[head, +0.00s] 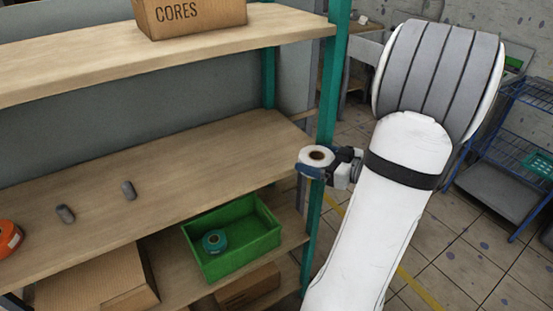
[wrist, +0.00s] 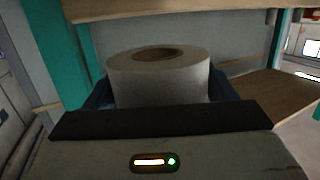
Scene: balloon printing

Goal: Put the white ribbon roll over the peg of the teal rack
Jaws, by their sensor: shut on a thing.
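The white ribbon roll (head: 317,153) has a brown core and is held by my gripper (head: 322,170) near the right post of the teal rack (head: 326,110). In the wrist view the roll (wrist: 158,88) sits between the dark blue fingers, its core hole facing up. Two short grey pegs show on the rack's middle shelf, one nearer (head: 65,214) and one farther right (head: 129,190). Both look bare. My gripper is to the right of the pegs, apart from them.
An orange roll (head: 9,238) is at the left on the middle shelf. Below, a green bin (head: 265,243) holds a teal roll (head: 215,241), beside cardboard boxes (head: 100,282). A "CORES" box (head: 190,17) stands on the upper shelf (head: 60,77). A blue wire cart (head: 510,150) stands at right.

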